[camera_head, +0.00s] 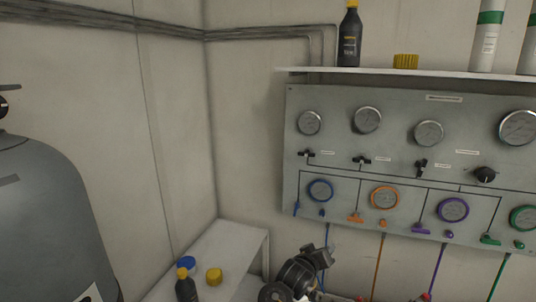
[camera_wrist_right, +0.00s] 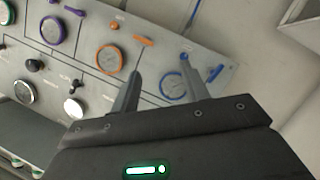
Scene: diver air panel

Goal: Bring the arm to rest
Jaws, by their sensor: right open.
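The grey air panel (camera_head: 400,150) is on the wall at the right in the head view. It shows tilted and upside down in the right wrist view (camera_wrist_right: 60,75). My right gripper (camera_head: 322,257) is low in the head view, below the panel's blue and orange gauges. In the right wrist view its two fingers (camera_wrist_right: 160,68) are spread apart with nothing between them. My left gripper is in neither view.
A shelf (camera_head: 430,72) above the panel holds a dark bottle (camera_head: 349,40), a yellow cap (camera_head: 405,61) and white cylinders. A low white bench (camera_head: 230,245) at bottom left carries a bottle and caps. A large grey tank (camera_head: 45,210) stands at the left. Coloured hoses hang below the panel.

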